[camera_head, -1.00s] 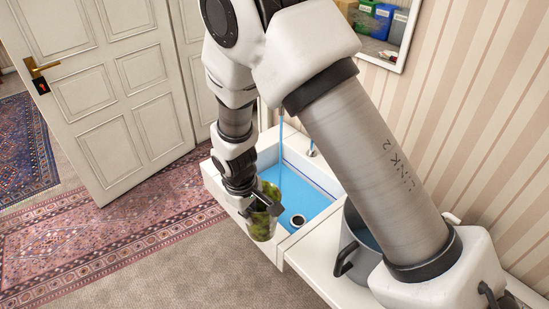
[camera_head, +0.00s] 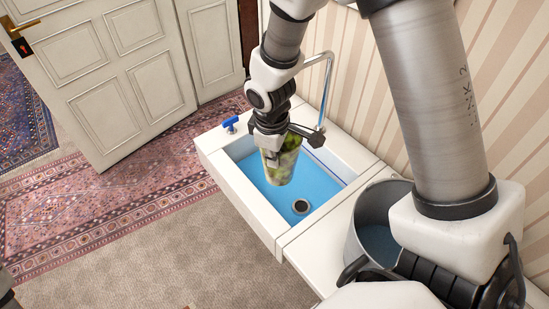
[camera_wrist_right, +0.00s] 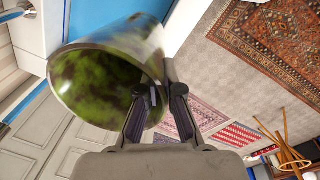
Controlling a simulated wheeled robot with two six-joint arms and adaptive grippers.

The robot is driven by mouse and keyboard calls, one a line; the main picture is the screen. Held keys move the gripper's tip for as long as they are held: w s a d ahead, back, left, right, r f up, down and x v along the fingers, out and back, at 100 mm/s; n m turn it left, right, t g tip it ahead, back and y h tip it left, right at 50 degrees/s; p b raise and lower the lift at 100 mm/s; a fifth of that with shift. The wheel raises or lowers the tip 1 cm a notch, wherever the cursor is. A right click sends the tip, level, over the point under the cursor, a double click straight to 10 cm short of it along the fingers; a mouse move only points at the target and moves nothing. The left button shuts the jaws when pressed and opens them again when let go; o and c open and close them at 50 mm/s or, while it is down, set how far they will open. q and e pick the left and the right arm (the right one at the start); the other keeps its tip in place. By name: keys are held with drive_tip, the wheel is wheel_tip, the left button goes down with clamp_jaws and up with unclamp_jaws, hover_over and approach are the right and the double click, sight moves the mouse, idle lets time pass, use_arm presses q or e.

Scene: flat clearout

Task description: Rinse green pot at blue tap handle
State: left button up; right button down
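The green pot (camera_head: 283,160), a pale cup blotched with green, is in my right gripper (camera_head: 270,143), above the blue basin of the sink (camera_head: 226,170). In the right wrist view the pot (camera_wrist_right: 95,80) shows its mouth and green-stained inside. The right gripper's fingers (camera_wrist_right: 160,100) are closed on the pot's wall at the rim. The blue tap handle (camera_head: 230,124) stands on the sink's left back rim, apart from the gripper. The metal tap (camera_head: 328,85) rises at the back; its spout end is hidden behind my arm.
A large grey metal pot (camera_head: 372,225) with bluish contents stands on the counter right of the sink. A dark drain (camera_head: 301,206) lies in the basin. A white door (camera_head: 110,75) and patterned rugs are at the left. The striped wall bounds the back right.

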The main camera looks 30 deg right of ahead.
drive_tip(key=w+d+b, duration=0.1)
drive_tip(key=w, duration=0.1)
drive_tip(key=w+d+f+b, duration=0.1)
drive_tip(key=w+d, duration=0.1)
drive_tip(key=w+d+b, duration=0.1)
drive_tip(key=w, duration=0.1)
drive_tip(key=shift+d+f, duration=0.35)
drive_tip(key=shift+d, duration=0.05)
use_arm(q)
drive_tip(key=shift+w+f+p, duration=0.1)
drive_tip(key=shift+f+p, duration=0.5)
drive_tip(key=shift+f, duration=0.75)
use_arm(e)
drive_tip(key=shift+w+d+f, duration=0.25)
drive_tip(key=shift+w+d, duration=0.6)
drive_tip(key=shift+w, duration=0.15)
drive_tip(key=shift+w+d+f, duration=0.25)
drive_tip(key=shift+w+d, duration=0.55)
drive_tip(key=shift+w, duration=0.2)
drive_tip(key=shift+s, duration=0.1)
drive_tip(key=shift+s+d, duration=0.3)
drive_tip(key=shift+d, duration=0.15)
